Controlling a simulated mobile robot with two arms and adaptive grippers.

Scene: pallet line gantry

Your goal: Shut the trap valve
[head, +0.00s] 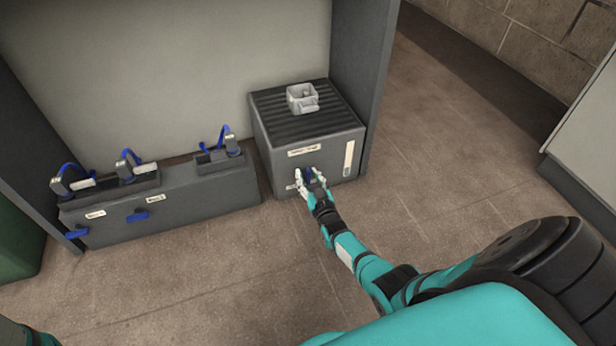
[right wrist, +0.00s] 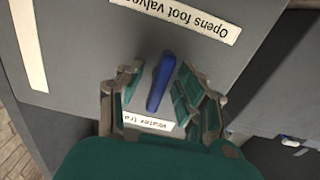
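The trap valve's blue lever handle (right wrist: 161,84) is on the front face of a dark grey box (head: 285,165). In the right wrist view it runs nearly lengthwise between the fingers, slightly slanted, beside a partly covered label (right wrist: 148,122) beginning "Water tra". My right gripper (head: 311,180) is at the box's front face with its fingers on both sides of the handle. A gap shows on each side, so the gripper is open around the handle, not clamped. In the head view the handle is mostly hidden by the fingers. My left gripper is out of view.
A label reading "Opens foot valve" (right wrist: 188,18) is on the same face. A light grey square fitting (head: 302,99) sits on the box's ribbed top. Left stands a low grey unit (head: 190,195) with blue levers (head: 138,216) and blue-handled fittings. Open floor lies in front.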

